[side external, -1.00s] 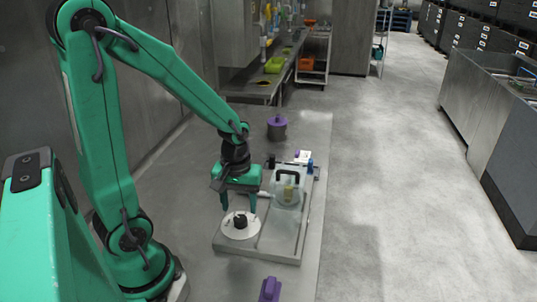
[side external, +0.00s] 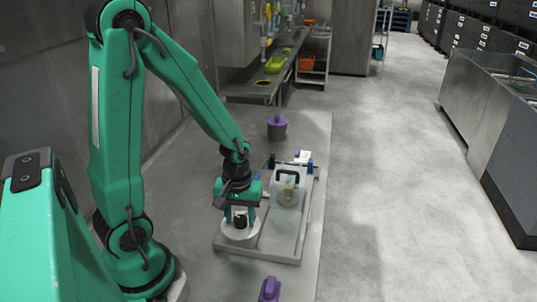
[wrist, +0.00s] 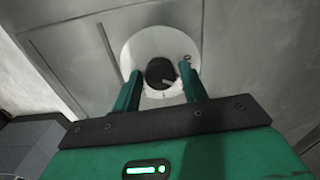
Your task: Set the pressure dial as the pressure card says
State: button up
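The pressure dial is a round white plate (side external: 230,234) with a black knob (side external: 240,221) at its middle, on the near left of a grey panel. It also shows in the wrist view, where the black knob (wrist: 160,71) has a small pale pointer. My gripper (side external: 240,214) is low over the dial, its fingers on either side of the knob. In the wrist view my gripper (wrist: 160,80) is open, with gaps between both fingers and the knob.
A clear box with a black handle (side external: 288,178) stands on the panel right of my gripper. A purple-topped grey pot (side external: 277,128) is behind the panel, and a purple object (side external: 269,289) is in front. The tabletop left of the panel is clear.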

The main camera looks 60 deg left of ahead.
aim_at(240, 218)
jog(key=c, duration=0.6)
jog(key=shift+c, duration=0.2)
jog(key=shift+m, duration=1.6)
jog(key=o, duration=1)
jog(key=shift+r, duration=0.15)
jog(key=shift+r, duration=3.8)
